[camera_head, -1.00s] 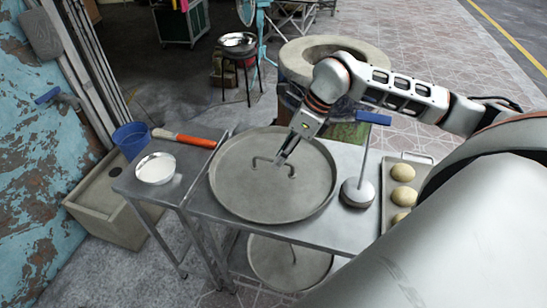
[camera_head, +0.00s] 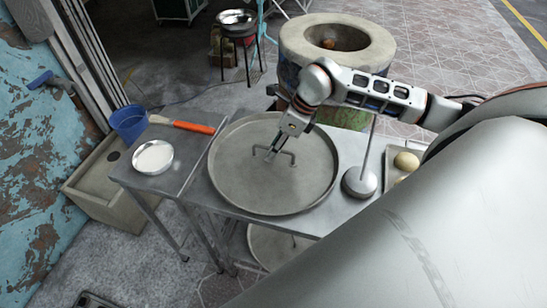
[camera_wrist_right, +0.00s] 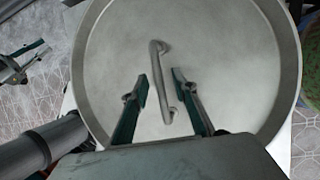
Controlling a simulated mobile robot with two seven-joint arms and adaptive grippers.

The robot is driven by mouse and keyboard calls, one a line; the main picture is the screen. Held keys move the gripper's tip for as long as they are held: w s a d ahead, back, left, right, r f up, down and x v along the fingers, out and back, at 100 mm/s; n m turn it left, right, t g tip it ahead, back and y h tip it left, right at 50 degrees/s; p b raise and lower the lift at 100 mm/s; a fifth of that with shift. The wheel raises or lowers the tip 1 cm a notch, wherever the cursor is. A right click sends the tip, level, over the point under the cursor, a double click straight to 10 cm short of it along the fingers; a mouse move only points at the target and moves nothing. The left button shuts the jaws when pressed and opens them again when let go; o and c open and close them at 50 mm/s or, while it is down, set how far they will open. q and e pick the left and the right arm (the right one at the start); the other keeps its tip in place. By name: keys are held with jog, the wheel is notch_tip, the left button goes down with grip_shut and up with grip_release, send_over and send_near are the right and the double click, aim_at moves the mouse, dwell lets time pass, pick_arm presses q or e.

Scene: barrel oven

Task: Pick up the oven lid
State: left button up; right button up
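The oven lid is a large round grey metal disc (camera_head: 235,180) with a raised rim, lying flat on a metal table. A bar handle (camera_head: 284,152) stands up near its middle; it also shows in the right wrist view (camera_wrist_right: 161,80). My right gripper (camera_head: 269,157) is over the lid at the handle. In the right wrist view its two fingers (camera_wrist_right: 159,82) are apart, one on each side of the handle in the picture. I cannot tell whether they touch it. What looks like my left gripper (camera_wrist_right: 42,48) shows at the left of that view, its opening unclear.
The round stone barrel oven (camera_head: 375,48) stands behind the table, open on top. A white-filled bowl (camera_head: 153,157) and orange-handled brush (camera_head: 193,127) are at left.

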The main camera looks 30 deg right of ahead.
jog(key=shift+a+f, duration=0.1)
jog(key=shift+f, duration=0.05)
grip_shut()
jog(key=shift+w, duration=0.1)
jog(key=shift+r, duration=0.2)
